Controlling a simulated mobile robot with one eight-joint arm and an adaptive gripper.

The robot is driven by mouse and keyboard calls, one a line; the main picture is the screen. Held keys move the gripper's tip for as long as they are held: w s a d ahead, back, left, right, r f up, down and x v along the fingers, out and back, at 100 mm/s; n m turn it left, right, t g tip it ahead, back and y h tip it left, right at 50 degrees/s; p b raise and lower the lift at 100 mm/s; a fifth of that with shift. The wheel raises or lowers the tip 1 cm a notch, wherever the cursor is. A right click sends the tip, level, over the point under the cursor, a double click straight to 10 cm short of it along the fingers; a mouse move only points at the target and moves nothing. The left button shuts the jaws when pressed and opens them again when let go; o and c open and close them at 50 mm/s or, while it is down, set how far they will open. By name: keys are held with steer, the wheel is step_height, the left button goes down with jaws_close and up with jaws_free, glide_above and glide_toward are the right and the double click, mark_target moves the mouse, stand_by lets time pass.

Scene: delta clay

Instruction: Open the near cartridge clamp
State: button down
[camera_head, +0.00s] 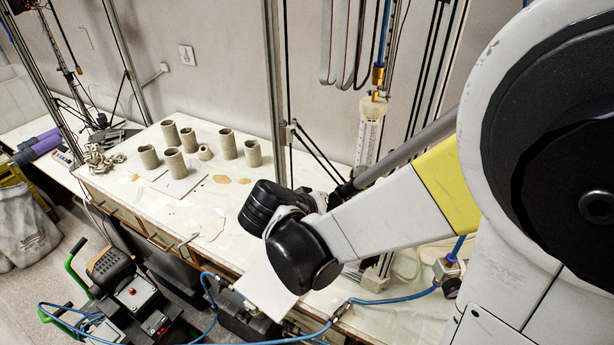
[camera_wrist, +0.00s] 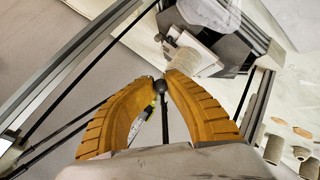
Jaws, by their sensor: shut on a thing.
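In the wrist view my gripper (camera_wrist: 161,82) has two ribbed orange fingers, their tips closed on a small black ball knob (camera_wrist: 160,88). A dark rod runs down from the knob between the fingers. The knob looks like a clamp handle, but the clamp body is not clearly visible. In the head view a clear graduated cartridge (camera_head: 370,132) with a brass fitting hangs upright behind my arm. My gripper's fingers are hidden there by my arm.
Metal frame posts (camera_head: 273,80) and thin black rods stand close around my arm. Several grey clay cylinders (camera_head: 253,153) stand on the long white bench (camera_head: 185,215). A blue hose (camera_head: 385,299) runs along the front edge. A black machine (camera_head: 125,285) stands on the floor at left.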

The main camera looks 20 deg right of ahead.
stand_by(0.3)
steer(key=c, duration=1.4)
jaws_free()
steer(key=shift+w, duration=0.1)
steer(key=shift+o, duration=0.2)
steer(key=shift+a, duration=0.1)
steer(key=v, duration=1.2)
steer(key=shift+f, duration=0.1)
